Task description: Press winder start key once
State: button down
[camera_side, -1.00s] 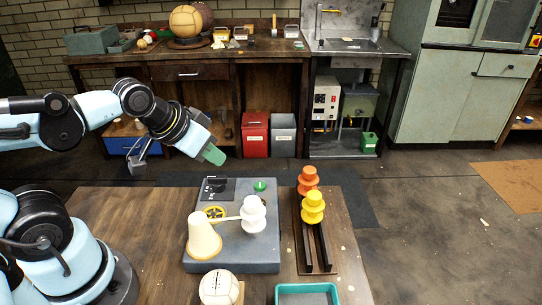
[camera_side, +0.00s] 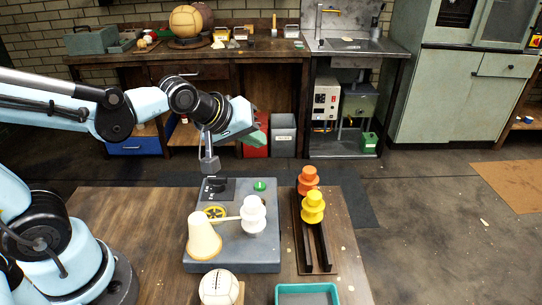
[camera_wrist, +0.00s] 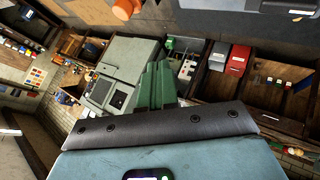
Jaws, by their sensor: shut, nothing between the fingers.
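The winder is a grey box (camera_side: 234,255) on the wooden table. A round green key (camera_side: 260,186) sits on its top near the back right, beside a dark panel with a black switch (camera_side: 214,185). A white spool (camera_side: 253,213) stands on the right of the box, and a cream thread cone (camera_side: 204,238) at its front left. My gripper (camera_side: 257,137) is above and behind the box, clear of the key, with its green fingers shut and empty. The shut fingers also show in the wrist view (camera_wrist: 158,85); the key does not show there.
An orange spool (camera_side: 308,178) and a yellow spool (camera_side: 313,206) stand on a dark rack right of the winder. A stitched ball (camera_side: 219,288) and a teal tray (camera_side: 306,289) are at the front. A workbench with a sink (camera_side: 350,45) is behind.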

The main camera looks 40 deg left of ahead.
aim_at(256, 186)
jog(key=shift+f, duration=0.15)
jog(key=shift+f, duration=4.25)
jog(key=shift+f, duration=0.1)
jog(key=shift+f, duration=0.35)
jog(key=shift+f, duration=0.4)
jog(key=shift+r, duration=0.85)
jog(key=shift+r, duration=2.5)
